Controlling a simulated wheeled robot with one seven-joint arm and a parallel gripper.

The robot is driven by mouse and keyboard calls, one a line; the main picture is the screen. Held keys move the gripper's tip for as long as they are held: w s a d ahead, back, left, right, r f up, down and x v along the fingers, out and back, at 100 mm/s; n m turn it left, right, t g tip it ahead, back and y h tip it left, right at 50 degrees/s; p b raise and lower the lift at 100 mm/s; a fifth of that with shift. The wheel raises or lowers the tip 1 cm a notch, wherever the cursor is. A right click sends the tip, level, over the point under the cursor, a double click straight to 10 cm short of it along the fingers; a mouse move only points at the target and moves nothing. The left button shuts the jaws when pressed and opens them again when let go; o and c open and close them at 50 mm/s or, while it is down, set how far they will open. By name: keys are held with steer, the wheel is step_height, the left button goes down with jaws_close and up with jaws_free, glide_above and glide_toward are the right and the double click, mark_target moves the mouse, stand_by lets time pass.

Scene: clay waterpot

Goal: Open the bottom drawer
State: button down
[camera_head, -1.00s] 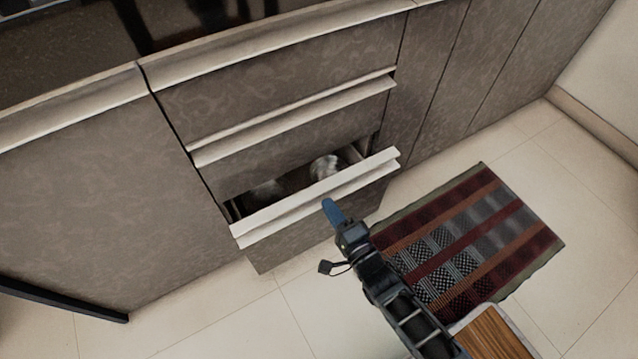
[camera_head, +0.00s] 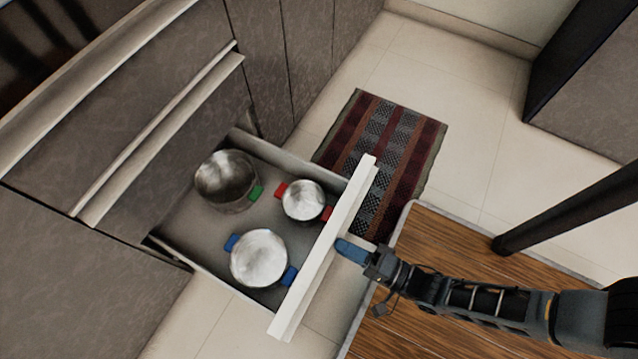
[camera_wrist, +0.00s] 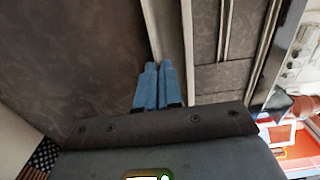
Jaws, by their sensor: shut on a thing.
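The bottom drawer (camera_head: 325,245) is pulled far out of the grey cabinet, and its inside shows in the head view. My gripper (camera_head: 352,251) is at the outer side of the pale lip of its front, near the middle. In the wrist view the blue fingers of my gripper (camera_wrist: 153,88) are close together on the pale handle strip of the drawer (camera_wrist: 166,30). My gripper is shut on this handle. The exact grip is partly hidden by the fingers.
The drawer holds a dark pot with a green handle (camera_head: 224,178), a small pot with red handles (camera_head: 303,200) and a pot with blue handles (camera_head: 259,257). A striped rug (camera_head: 385,135) lies beside the drawer. Tiled floor (camera_head: 465,150) is clear beyond it.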

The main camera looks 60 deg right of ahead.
steer(key=s, duration=0.6)
steer(key=c, duration=1.3)
jaws_free()
steer(key=shift+s, duration=0.1)
steer(key=s, duration=0.7)
steer(key=shift+s, duration=0.35)
